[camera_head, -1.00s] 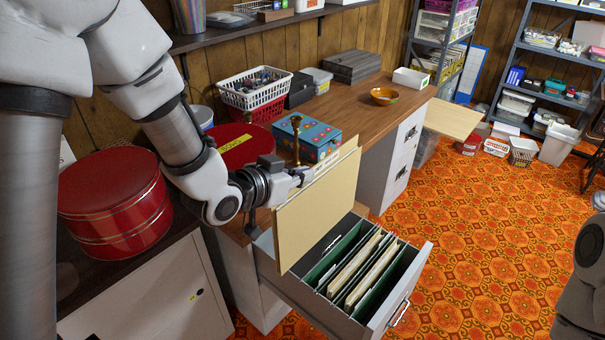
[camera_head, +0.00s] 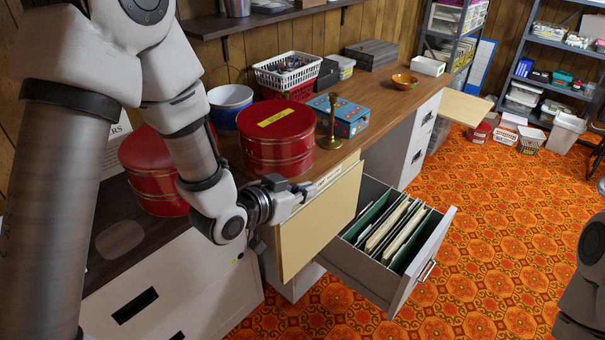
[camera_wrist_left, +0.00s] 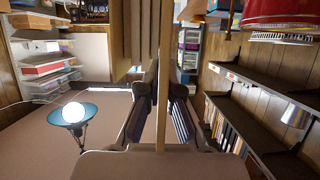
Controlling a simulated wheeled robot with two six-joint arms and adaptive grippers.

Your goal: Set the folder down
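A manila folder (camera_head: 318,220) hangs upright from my left gripper (camera_head: 306,190) in the head view, in front of the wooden counter (camera_head: 352,112) and left of the open drawer. In the left wrist view the folder (camera_wrist_left: 163,70) shows edge-on as a thin tan strip between the two dark fingers (camera_wrist_left: 161,112), which are shut on it. The open file drawer (camera_head: 398,272) holds several hanging folders (camera_head: 388,228). In the head view, a dark part of my right arm shows at the right edge; its fingers are out of view.
Red round tins (camera_head: 276,150) stand on the counter near my left arm, with a brass candlestick (camera_head: 331,125) and a blue box (camera_head: 350,118) beside them. The patterned carpet (camera_head: 500,230) right of the drawer is clear.

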